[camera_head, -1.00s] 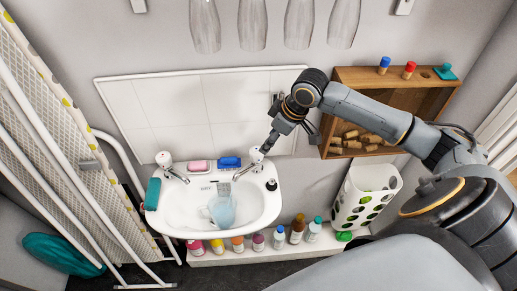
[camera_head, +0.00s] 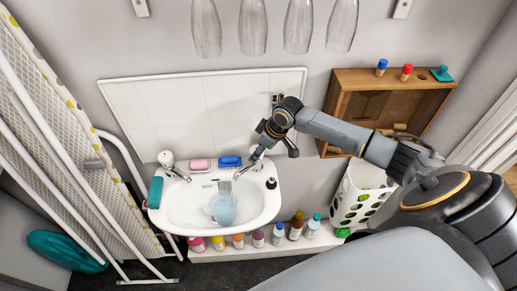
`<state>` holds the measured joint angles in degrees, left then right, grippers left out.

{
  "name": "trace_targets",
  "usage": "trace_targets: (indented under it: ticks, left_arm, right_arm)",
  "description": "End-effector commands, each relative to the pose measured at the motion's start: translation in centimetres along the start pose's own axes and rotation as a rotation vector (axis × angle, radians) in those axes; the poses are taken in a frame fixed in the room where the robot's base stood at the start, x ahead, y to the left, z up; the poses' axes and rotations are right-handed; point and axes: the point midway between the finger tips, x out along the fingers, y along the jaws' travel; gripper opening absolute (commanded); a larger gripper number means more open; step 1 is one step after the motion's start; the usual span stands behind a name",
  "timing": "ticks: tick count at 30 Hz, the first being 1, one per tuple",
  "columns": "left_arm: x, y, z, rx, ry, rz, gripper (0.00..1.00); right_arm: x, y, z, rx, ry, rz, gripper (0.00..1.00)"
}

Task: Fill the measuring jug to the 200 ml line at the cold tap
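A translucent pale-blue measuring jug (camera_head: 223,210) stands in the white basin (camera_head: 180,213), its handle towards the left. It is near the spout of the right tap (camera_head: 243,172); its graduation lines and water level are too small to read. The left tap (camera_head: 167,160) stands free at the basin's back left. My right gripper (camera_head: 263,145) is at the head of the right tap and hides most of it. I cannot tell whether its fingers touch or grip the tap head. My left gripper is not in view.
A pink soap (camera_head: 200,164) and a blue brush (camera_head: 230,161) lie between the taps. Several bottles (camera_head: 278,234) line the low ledge below the basin. Several glasses (camera_head: 253,27) hang above. A wooden box shelf (camera_head: 345,82) and white basket (camera_head: 358,200) stand right; an ironing board (camera_head: 60,130) is left.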

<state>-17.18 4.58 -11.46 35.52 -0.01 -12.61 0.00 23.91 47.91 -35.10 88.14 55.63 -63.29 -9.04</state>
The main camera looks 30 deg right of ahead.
Motion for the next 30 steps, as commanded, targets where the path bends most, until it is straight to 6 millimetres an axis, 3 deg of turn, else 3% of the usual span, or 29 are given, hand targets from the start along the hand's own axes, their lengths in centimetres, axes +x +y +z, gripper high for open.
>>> trace_targets:
  ticks: [11,17,20,30]
  left_arm:
    - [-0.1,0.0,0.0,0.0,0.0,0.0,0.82]
    - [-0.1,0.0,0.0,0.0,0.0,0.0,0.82]
    - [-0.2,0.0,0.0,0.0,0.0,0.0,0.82]
    - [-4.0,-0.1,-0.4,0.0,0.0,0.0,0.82]
  right_arm:
    - [0.6,0.0,0.0,-0.001,0.001,0.0,0.54]
    - [0.5,0.0,0.0,-0.001,0.0,0.0,0.14]
    - [0.5,-0.1,0.0,0.003,0.0,0.001,0.14]
    - [0.1,-0.2,-0.2,0.185,-0.001,0.073,0.14]
